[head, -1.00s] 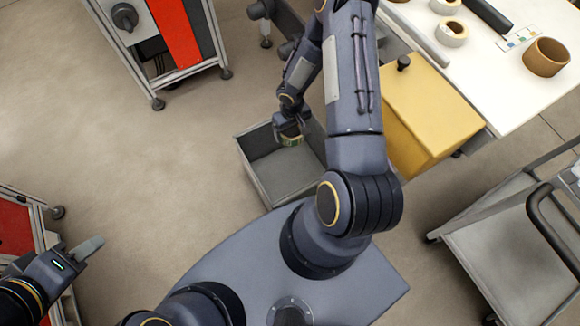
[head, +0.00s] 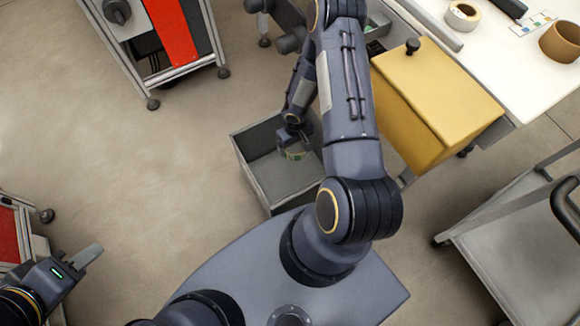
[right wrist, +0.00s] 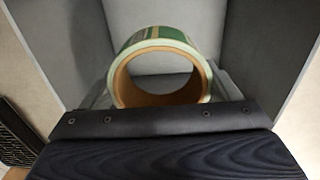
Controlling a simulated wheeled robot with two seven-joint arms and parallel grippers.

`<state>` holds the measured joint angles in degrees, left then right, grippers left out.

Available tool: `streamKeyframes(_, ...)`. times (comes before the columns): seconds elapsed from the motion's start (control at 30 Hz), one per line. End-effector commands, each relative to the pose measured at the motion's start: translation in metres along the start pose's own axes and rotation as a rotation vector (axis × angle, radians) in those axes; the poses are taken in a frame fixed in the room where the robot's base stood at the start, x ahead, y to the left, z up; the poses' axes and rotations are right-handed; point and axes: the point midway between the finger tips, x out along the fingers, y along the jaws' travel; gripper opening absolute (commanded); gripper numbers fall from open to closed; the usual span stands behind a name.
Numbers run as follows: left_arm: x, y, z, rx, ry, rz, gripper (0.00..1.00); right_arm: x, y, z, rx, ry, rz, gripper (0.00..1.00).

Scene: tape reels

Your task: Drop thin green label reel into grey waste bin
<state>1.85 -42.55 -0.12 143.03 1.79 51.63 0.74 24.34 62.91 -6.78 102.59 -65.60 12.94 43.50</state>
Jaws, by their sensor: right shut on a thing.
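The thin green label reel (head: 292,154) is in my right gripper (head: 294,147), over the open grey waste bin (head: 257,185). In the right wrist view the reel (right wrist: 160,47) shows a green and pale outside and a brown core. My right gripper (right wrist: 155,112) is shut on it, and the grey bin walls (right wrist: 75,40) surround it there. The reel looks to be within the bin opening; its exact height above the floor of the bin I cannot tell. My left gripper (head: 92,256) is at the lower left, away from the bin; its fingers show as one shape.
A yellow box (head: 440,95) with a black knob stands right of the bin. Beyond it is a white table (head: 480,55) with a white reel (head: 462,15) and a brown reel (head: 565,40). A grey cart (head: 510,230) stands at right. The floor left of the bin is clear.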

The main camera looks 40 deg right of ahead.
Motion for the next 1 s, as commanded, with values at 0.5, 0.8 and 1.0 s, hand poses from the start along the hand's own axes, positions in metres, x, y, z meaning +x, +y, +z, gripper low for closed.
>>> streamKeyframes(0.5,0.001,0.000,0.000,0.000,0.000,0.000,0.36,0.001,0.000,0.000,0.000,0.001,0.000,1.00)
streamKeyframes(0.8,-0.007,0.003,-0.004,0.000,0.000,0.000,0.36,-0.022,0.000,-0.001,0.000,0.003,0.000,1.00)
streamKeyframes(1.0,-0.016,0.007,-0.008,0.000,0.000,0.000,0.36,-0.057,0.000,-0.001,0.001,0.003,0.000,1.00)
